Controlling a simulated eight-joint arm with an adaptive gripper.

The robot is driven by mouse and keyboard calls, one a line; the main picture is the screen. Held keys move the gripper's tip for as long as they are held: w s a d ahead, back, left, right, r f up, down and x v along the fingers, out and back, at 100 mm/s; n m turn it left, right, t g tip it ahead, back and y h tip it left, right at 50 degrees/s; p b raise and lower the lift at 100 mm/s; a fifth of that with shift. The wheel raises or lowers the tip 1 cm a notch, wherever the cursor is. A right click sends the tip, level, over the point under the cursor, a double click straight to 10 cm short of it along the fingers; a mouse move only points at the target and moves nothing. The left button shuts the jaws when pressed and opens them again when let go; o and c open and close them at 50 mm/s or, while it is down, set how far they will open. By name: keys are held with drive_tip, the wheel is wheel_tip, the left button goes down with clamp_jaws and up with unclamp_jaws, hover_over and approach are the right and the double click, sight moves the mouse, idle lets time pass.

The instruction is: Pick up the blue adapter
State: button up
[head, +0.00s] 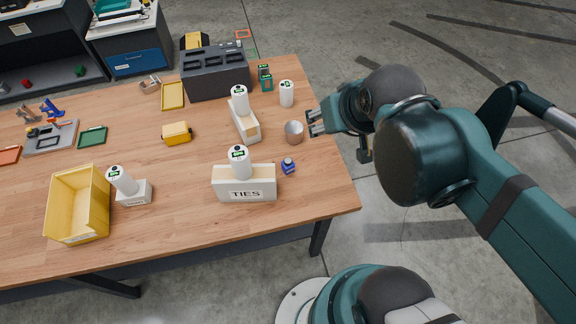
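A small blue adapter (288,166) sits on the wooden table near its right side. It is just right of the white box marked TIES and below a grey cup. My gripper (314,123) is at the table's right edge, above and to the right of the adapter and apart from it. Its grey fingers point left and look spread, with nothing visible between them.
The TIES box (245,190) with a white bottle on it stands left of the adapter. The grey cup (294,132) stands close to my fingertips. A white bottle (286,93) and a dark rack (216,72) stand farther back. The wood right of the adapter is clear.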

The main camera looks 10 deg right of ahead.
drive_tip(key=shift+w, duration=0.1)
drive_tip(key=n+g+b, duration=0.6)
drive_tip(key=n+g, duration=0.1)
drive_tip(key=n, duration=1.3)
hover_over(288, 161)
wheel_tip(288, 161, down, 26)
drive_tip(key=shift+d+r, duration=0.15)
drive_tip(key=shift+f+n, duration=0.6)
drive_tip(key=shift+f, duration=0.1)
drive_tip(key=shift+f+b, duration=0.3)
drive_tip(key=shift+f, duration=1)
